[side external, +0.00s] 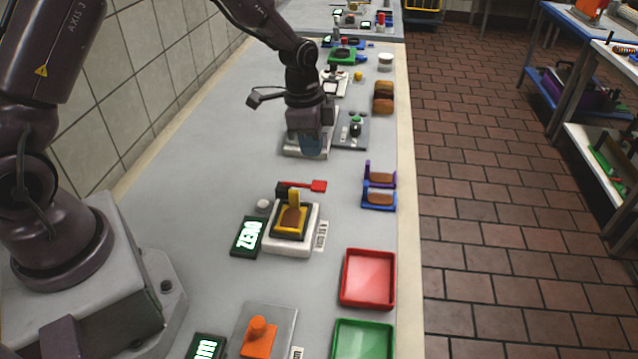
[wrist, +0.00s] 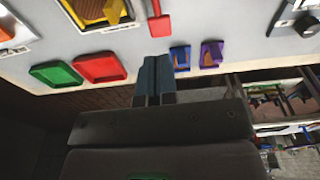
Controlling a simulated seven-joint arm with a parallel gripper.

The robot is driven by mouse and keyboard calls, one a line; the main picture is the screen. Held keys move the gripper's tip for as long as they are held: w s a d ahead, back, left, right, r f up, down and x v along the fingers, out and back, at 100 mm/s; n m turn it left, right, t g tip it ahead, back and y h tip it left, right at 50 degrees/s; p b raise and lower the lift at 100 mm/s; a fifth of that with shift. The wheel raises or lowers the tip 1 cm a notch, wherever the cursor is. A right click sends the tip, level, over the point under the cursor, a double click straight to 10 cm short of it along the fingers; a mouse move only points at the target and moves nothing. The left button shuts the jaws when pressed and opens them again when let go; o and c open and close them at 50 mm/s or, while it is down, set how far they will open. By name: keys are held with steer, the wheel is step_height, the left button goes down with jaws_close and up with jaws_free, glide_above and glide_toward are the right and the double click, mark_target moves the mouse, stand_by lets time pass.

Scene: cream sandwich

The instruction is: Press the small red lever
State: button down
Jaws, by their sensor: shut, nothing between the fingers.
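The small red lever (side external: 318,185) sticks out to the right from the back of a white station (side external: 275,240) with a yellow-framed brown piece (side external: 292,222). In the wrist view the lever (wrist: 161,25) points toward my fingers, with its flat paddle end nearest them. My gripper (side external: 311,146) is shut and empty, fingers pointing down, farther back along the counter than the lever and apart from it. Its two blue fingers also show in the wrist view (wrist: 153,82), close together just below the lever's end in the picture.
A display reading ZERO (side external: 247,237) lies left of the station. Red (side external: 367,305) and green (side external: 338,345) trays sit in front. Blue (side external: 379,207) and purple (side external: 394,174) holders stand to the right. An orange-handled device (side external: 259,340) is nearest. Counter between lever and holders is clear.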

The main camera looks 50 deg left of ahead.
mark_target(315, 184)
stand_by(0.3)
steer(key=shift+w+d+f, duration=0.15)
steer(key=shift+f, duration=1.6)
steer(key=shift+w+d+f, duration=0.1)
steer(key=shift+f, duration=1.6)
steer(key=shift+f, duration=0.1)
step_height(315, 184, down, 3)
steer(key=shift+r, duration=0.1)
steer(key=shift+s+a+r, duration=0.3)
steer(key=shift+s+a, duration=0.3)
steer(key=shift+s, duration=0.05)
steer(key=shift+s+a+r, duration=0.25)
steer(key=shift+s+a, duration=0.35)
steer(key=shift+s, duration=0.05)
step_height(315, 184, up, 13)
steer(key=shift+s+a, duration=0.2)
steer(key=shift+a, duration=0.05)
